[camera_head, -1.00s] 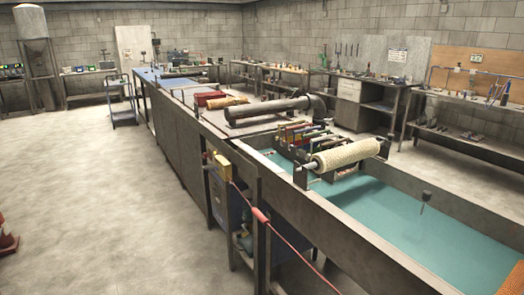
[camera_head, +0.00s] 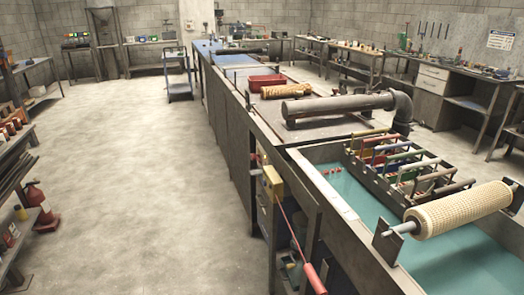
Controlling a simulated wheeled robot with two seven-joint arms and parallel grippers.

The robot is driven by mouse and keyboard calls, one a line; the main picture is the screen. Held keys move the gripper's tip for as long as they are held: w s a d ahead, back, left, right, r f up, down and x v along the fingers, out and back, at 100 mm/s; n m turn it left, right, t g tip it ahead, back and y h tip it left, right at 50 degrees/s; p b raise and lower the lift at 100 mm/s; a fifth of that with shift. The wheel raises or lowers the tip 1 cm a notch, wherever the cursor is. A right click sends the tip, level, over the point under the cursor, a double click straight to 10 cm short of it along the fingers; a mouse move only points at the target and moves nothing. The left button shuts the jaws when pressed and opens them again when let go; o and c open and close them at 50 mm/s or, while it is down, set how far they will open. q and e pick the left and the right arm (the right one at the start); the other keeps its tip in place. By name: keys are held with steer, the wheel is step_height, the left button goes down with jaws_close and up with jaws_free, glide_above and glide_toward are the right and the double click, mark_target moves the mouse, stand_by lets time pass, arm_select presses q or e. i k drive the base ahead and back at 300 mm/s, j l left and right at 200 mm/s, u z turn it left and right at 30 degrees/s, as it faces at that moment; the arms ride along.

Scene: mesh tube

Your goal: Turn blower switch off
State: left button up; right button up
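A yellow box (camera_head: 272,181) is mounted on the near side of the long bench, below its top edge, left of the water tank. It may be the blower switch box; its switch position is too small to tell. A thin red line runs down from near it to a red handle-like piece (camera_head: 315,278) at the bottom. A grey pipe (camera_head: 335,106) with an elbow lies on the bench top, possibly part of the blower. Neither of my grippers is in view.
A tank of teal water (camera_head: 350,195) holds a rack of coloured bars (camera_head: 395,160). A mesh-covered roller (camera_head: 460,210) sits over the tank. A fire extinguisher (camera_head: 42,205) and shelves stand at the left. The floor (camera_head: 140,190) between them and the bench is clear.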

mark_target(253, 156)
steer(key=i+l, duration=0.1)
steer(key=i, duration=0.25)
steer(key=i+j+z, duration=0.1)
steer(key=z, duration=0.25)
steer(key=i+j+z, duration=0.1)
steer(key=z, duration=0.25)
steer(key=i+j+z, duration=0.3)
steer(key=j, duration=0.35)
steer(key=i+j+z, duration=0.15)
steer(key=i+j, duration=0.3)
steer(key=j, duration=0.2)
steer(key=i+j, duration=0.15)
steer(key=j, duration=0.15)
steer(key=i+j, duration=0.1)
steer(key=j, duration=0.25)
steer(key=i+j, duration=0.15)
steer(key=j, duration=0.15)
steer(key=i+j+z, duration=0.1)
steer(key=j, duration=0.25)
